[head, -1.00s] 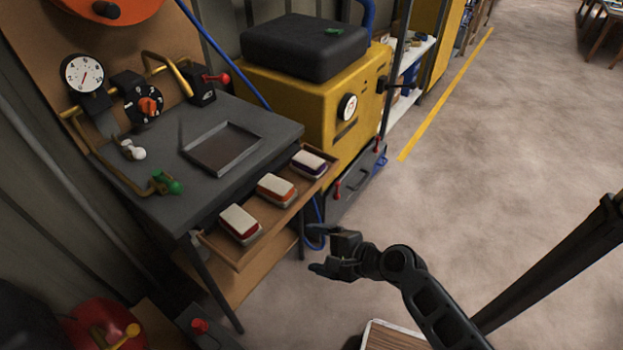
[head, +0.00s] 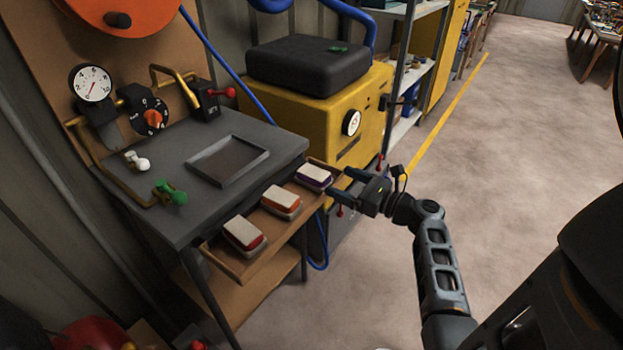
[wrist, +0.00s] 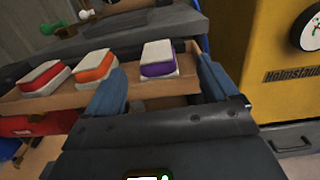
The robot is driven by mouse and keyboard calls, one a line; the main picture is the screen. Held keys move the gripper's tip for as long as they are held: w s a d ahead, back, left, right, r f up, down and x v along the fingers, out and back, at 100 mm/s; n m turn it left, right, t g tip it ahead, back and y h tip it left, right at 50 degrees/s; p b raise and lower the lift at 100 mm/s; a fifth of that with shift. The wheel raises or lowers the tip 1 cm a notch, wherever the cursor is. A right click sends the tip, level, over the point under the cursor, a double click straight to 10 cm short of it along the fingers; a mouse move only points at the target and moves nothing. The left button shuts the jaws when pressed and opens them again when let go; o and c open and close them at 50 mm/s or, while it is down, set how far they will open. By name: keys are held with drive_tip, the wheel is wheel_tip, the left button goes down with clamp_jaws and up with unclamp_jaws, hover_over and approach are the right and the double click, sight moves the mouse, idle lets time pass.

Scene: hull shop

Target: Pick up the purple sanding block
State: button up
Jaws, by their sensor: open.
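The purple sanding block (head: 314,178) has a pale top and a purple band. It lies at the right end of a shallow wooden tray (head: 233,262) on the front of the grey bench. In the wrist view the purple block (wrist: 158,59) shows ahead, between and beyond the fingers. My gripper (head: 343,186) is open and empty, just right of the block in the head view. Its blue fingers also show in the wrist view (wrist: 163,84), at the tray's front edge. I cannot tell whether a finger touches the tray.
An orange sanding block (head: 281,202) and a red one (head: 243,235) lie left of the purple one in the tray. The grey bench (head: 190,215) stands behind. A yellow machine (head: 310,112) stands behind right. Open floor (head: 520,150) lies to the right.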

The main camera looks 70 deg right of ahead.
sight(328, 179)
drive_tip(key=x, duration=0.7)
drive_tip(key=shift+w+a+f, duration=0.15)
drive_tip(key=shift+w+a, duration=0.05)
drive_tip(key=shift+w, duration=0.15)
drive_tip(key=c, duration=1.1)
